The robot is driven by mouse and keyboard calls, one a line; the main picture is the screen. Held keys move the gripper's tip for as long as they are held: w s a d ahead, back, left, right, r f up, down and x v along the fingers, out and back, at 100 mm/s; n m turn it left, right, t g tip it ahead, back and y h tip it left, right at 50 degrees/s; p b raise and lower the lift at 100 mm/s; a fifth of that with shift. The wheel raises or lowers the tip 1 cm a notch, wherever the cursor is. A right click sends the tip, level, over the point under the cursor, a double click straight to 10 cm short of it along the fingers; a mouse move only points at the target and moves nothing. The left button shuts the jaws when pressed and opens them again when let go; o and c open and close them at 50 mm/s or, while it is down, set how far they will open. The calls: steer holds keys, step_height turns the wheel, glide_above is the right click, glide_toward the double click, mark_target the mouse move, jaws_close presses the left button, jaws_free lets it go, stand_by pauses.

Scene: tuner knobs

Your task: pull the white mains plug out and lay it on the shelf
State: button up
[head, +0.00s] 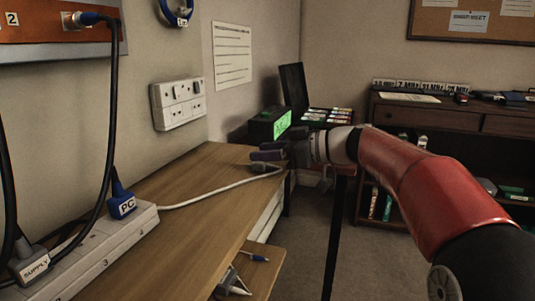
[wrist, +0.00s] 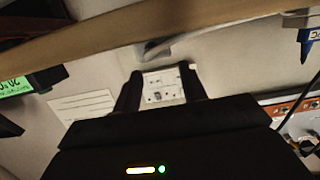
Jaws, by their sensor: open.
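My gripper (head: 262,161) is open above the far end of the wooden bench, its fingers toward the wall. In the wrist view its dark fingers (wrist: 162,72) stand apart, with the white wall socket (head: 178,103) seen in the distance between them. No plug is clearly seen in that socket. A white cable (head: 215,192) runs from the white power strip along the bench to just below my gripper. A pale shape (wrist: 155,48) lies beyond the fingertips by the bench edge in the wrist view; I cannot tell whether it is the white mains plug.
The power strip (head: 125,238) holds a blue plug marked PC (head: 122,204) and a grey plug marked SUPPLY (head: 30,262). A box with a green display (head: 282,124) stands behind my gripper. A lower shelf (head: 262,274) holds small tools. The bench middle is mostly clear.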

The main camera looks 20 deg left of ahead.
steer(key=shift+o, duration=0.5)
steer(key=o, duration=0.5)
steer(key=shift+c, duration=0.2)
steer(key=v, duration=0.7)
steer(key=shift+d+b, duration=0.35)
steer(key=shift+d, duration=0.05)
steer(key=shift+s+r, duration=0.1)
steer(key=s+d+f+m+t+h+p, duration=0.2)
steer(key=s+d+f+m+h, duration=0.6)
steer(key=s+d, duration=0.4)
steer(key=s+d+f+m+t+h+p, duration=0.2)
steer(key=s+d+f+m+h, duration=0.5)
steer(key=s, duration=0.8)
steer(key=d+f+m, duration=0.2)
steer(key=d+f, duration=0.1)
steer(key=d, duration=0.1)
steer(key=shift+d+f+h, duration=0.4)
